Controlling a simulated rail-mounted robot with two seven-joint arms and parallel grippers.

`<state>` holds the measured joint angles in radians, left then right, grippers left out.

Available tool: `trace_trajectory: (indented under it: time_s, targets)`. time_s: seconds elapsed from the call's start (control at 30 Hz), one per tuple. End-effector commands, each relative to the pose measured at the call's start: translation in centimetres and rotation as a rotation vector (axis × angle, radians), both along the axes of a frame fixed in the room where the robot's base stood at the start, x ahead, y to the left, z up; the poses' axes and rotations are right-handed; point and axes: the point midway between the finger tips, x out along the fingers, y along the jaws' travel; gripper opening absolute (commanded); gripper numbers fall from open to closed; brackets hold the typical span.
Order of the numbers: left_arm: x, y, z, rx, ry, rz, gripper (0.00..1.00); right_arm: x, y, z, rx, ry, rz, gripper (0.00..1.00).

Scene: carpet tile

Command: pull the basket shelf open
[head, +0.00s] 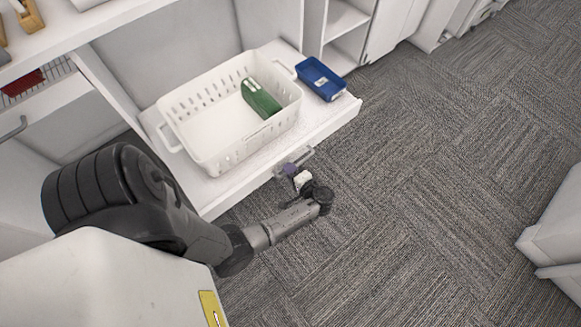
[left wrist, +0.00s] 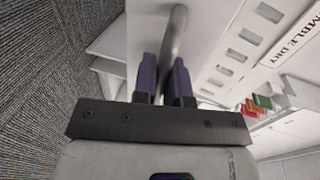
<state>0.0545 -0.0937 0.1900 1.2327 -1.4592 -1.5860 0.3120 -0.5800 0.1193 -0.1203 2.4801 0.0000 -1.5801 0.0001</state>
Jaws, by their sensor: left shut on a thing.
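The basket shelf (head: 250,179) is a white pull-out board that juts from the white cabinet over the carpet in the head view. It bears a white perforated basket (head: 190,108) with a green item (head: 262,98) inside. A metal bar handle (head: 307,154) sits on the shelf's front face. It also shows in the left wrist view as a grey bar (left wrist: 175,35). My left gripper (head: 290,170) is at this handle. Its purple fingers (left wrist: 166,80) are on either side of the bar, shut on it. My right gripper is in neither view.
A blue tray (head: 322,78) stands on the shelf to the right of the basket. A lower-left drawer front with a handle (head: 12,128) and a red item (head: 22,84) are at the left. Carpet (head: 440,170) is clear to the right. A white unit (head: 556,235) stands at the right edge.

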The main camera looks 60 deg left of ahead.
Motion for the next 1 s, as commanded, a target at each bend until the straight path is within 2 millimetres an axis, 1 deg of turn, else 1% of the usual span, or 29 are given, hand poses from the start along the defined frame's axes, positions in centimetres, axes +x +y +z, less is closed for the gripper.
trace_trajectory:
  time_s: [0.27,0.3,0.53,1.0]
  targets:
    - [0.02,0.0,0.01,0.0,0.0,-0.001,0.0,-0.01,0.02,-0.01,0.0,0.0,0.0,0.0]
    - [0.02,0.01,0.01,0.0,0.0,-0.001,0.15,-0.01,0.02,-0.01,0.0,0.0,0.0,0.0]
    - [0.01,0.01,0.0,0.0,0.0,-0.001,0.37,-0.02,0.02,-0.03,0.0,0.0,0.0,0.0]
    - [0.06,-0.34,0.25,-0.001,0.0,0.0,0.37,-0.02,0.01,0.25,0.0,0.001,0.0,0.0]
